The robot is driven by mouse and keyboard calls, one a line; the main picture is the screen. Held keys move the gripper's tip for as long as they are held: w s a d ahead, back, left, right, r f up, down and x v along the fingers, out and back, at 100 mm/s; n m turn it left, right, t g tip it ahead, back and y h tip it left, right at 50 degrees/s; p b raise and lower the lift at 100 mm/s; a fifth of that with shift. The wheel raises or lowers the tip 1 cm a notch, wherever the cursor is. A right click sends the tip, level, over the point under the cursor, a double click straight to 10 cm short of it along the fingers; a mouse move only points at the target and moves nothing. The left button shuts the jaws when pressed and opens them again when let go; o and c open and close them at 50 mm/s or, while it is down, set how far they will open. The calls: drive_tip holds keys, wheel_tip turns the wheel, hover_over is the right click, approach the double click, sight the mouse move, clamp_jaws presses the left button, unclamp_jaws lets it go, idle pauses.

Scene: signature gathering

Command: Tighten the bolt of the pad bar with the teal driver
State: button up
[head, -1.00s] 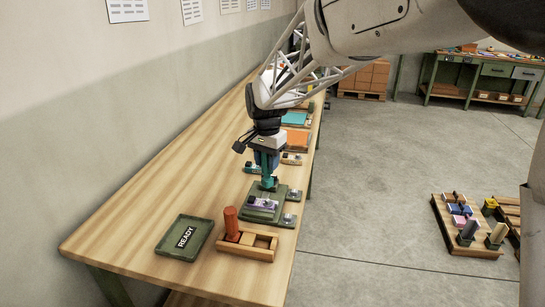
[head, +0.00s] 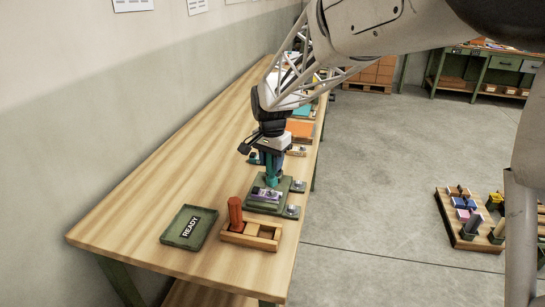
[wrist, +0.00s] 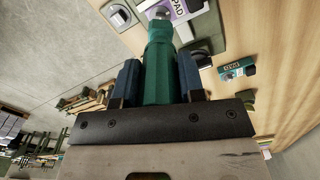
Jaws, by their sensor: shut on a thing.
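My gripper (head: 269,160) is shut on the teal driver (head: 272,180), which points down over the green fixture. The driver also shows in the wrist view (wrist: 158,70), upright between my two dark blue fingers. The lavender pad bar (head: 263,194) lies on the green fixture (head: 258,207); its "PAD" label shows in the wrist view (wrist: 180,8). A grey bolt head (wrist: 158,12) shows at the driver's far end. I cannot tell whether the tip is seated in it.
A green READY tray (head: 174,236) lies at the front left. A wooden holder (head: 262,243) with a red cylinder (head: 235,211) stands in front of the fixture. A small teal labelled piece (wrist: 237,68) lies beside the fixture. The left of the table is clear.

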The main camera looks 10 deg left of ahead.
sight(271, 169)
drive_tip(key=shift+f, duration=1.95)
drive_tip(key=m, duration=1.3)
drive_tip(key=shift+m, duration=0.4)
drive_tip(key=shift+r+n, duration=0.1)
drive_tip(key=shift+n, duration=0.7)
drive_tip(key=shift+r, duration=0.1)
drive_tip(key=shift+r, duration=2.15)
